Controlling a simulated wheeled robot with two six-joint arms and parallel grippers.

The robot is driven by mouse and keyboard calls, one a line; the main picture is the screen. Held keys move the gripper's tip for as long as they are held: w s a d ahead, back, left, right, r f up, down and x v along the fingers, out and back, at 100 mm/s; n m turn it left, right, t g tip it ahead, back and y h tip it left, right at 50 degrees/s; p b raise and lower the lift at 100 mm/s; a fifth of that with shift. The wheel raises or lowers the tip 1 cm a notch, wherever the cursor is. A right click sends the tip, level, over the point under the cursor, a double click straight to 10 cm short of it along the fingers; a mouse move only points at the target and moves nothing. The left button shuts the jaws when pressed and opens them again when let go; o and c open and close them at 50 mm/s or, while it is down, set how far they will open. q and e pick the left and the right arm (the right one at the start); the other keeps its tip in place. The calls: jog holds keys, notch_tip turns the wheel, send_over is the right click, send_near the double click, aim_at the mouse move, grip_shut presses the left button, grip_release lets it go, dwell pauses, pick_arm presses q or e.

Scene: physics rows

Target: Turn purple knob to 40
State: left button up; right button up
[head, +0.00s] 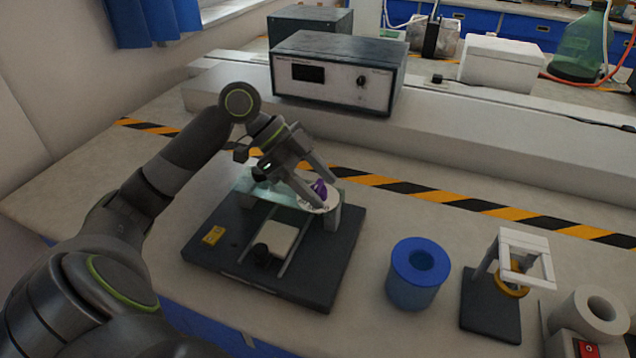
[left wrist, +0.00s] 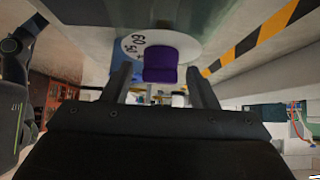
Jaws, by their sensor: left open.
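The purple knob (head: 319,188) sits on a white round dial on a dark-based apparatus (head: 230,255). In the left wrist view the knob (left wrist: 160,66) lies between and just beyond my finger tips. The white dial (left wrist: 133,45) shows the numbers 60 and 50 at its left; the 40 mark and any pointer cannot be made out. My left gripper (head: 308,193) is open, with its fingers reaching down to either side of the knob; I cannot tell whether they touch it. It also shows in the left wrist view (left wrist: 160,88). My right gripper is not in view.
A blue cylinder (head: 414,290) stands right of the apparatus. Further right are a black-based stand with a white frame (head: 490,305) and a device with a red switch (head: 587,349). A grey instrument box (head: 333,90) stands behind. Striped tape (head: 440,195) crosses the bench.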

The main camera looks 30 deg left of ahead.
pick_arm(q)
jog(key=shift+d+f, duration=0.1)
jog(key=c, duration=1)
jog(key=shift+o, duration=0.2)
jog(key=shift+r+n+t+p, duration=0.2)
jog(key=shift+n+t+p, duration=0.25)
jog(key=shift+p, duration=0.3)
jog(key=n+t+y+p, duration=0.1)
jog(key=n+t+p, duration=0.1)
jog(key=n+p, duration=0.1)
jog(key=shift+r, duration=0.1)
jog(key=n+t+y+p, duration=0.1)
jog(key=n+p, duration=0.2)
jog(key=shift+t+y, duration=0.35)
jog(key=shift+y, duration=0.05)
jog(key=shift+f+n+t+y+p, duration=0.2)
jog(key=shift+n+t+y+p, duration=0.2)
jog(key=shift+n+y+p, duration=0.45)
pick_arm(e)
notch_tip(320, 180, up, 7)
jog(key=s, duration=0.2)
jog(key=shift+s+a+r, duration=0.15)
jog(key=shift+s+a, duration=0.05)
pick_arm(q)
jog(key=shift+n, duration=0.3)
jog(key=shift+f, duration=0.1)
